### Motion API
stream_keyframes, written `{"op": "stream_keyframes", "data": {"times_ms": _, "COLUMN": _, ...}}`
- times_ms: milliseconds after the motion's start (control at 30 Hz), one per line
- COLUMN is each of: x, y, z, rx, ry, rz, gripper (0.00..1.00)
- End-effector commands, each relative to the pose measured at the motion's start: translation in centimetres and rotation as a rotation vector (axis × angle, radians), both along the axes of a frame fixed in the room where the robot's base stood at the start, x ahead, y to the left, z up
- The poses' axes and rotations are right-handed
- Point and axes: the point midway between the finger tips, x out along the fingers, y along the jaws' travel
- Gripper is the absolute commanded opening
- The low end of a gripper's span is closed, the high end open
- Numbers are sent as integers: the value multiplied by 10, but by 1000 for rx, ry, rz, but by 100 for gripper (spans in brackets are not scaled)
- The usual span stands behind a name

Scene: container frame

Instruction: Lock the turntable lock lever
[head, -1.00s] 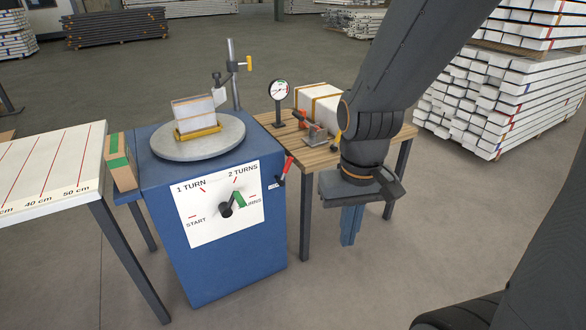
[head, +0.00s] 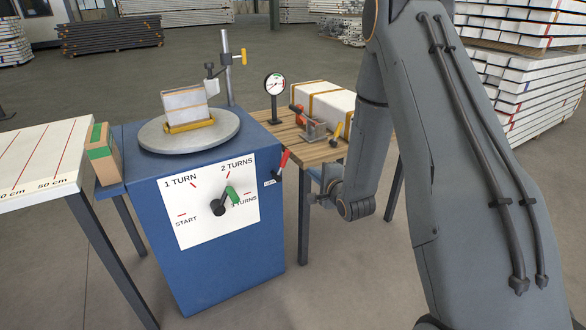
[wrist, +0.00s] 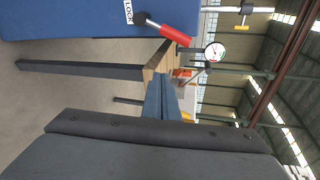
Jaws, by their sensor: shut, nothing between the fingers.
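The turntable lock lever (head: 283,163) has a red grip and a dark pivot. It sits on the right edge of the blue turntable cabinet (head: 215,270), its grip tilted up and to the right. In the wrist view the lever (wrist: 168,33) shows beside a white LOCK label (wrist: 128,12). The round grey turntable (head: 150,140) carries a pale block on a yellow holder. My gripper (wrist: 162,97) is shut and empty, its blue fingers apart from the lever. In the head view it is to the right of the lever, partly hidden by my wrist.
A wooden-topped table (head: 262,132) stands right of the cabinet, with a dial gauge (head: 275,84), a clamp (head: 314,128) and a white block (head: 330,102). Its leg (head: 304,225) stands near my wrist. A dial panel (head: 190,228) faces front. A measuring table (head: 40,160) stands left.

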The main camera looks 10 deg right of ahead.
Motion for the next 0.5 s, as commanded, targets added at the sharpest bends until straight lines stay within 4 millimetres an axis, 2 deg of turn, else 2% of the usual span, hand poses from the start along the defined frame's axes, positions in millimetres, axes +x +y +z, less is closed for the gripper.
{"op": "stream_keyframes", "data": {"times_ms": 33, "x": 3, "y": -1, "z": -11, "rx": 77, "ry": -35, "rz": -7, "gripper": 0}}
{"op": "stream_keyframes", "data": {"times_ms": 200, "x": 7, "y": -1, "z": -15, "rx": 260, "ry": -126, "rz": -11, "gripper": 0}}
{"op": "stream_keyframes", "data": {"times_ms": 500, "x": 7, "y": -1, "z": -13, "rx": 305, "ry": -147, "rz": -9, "gripper": 0}}
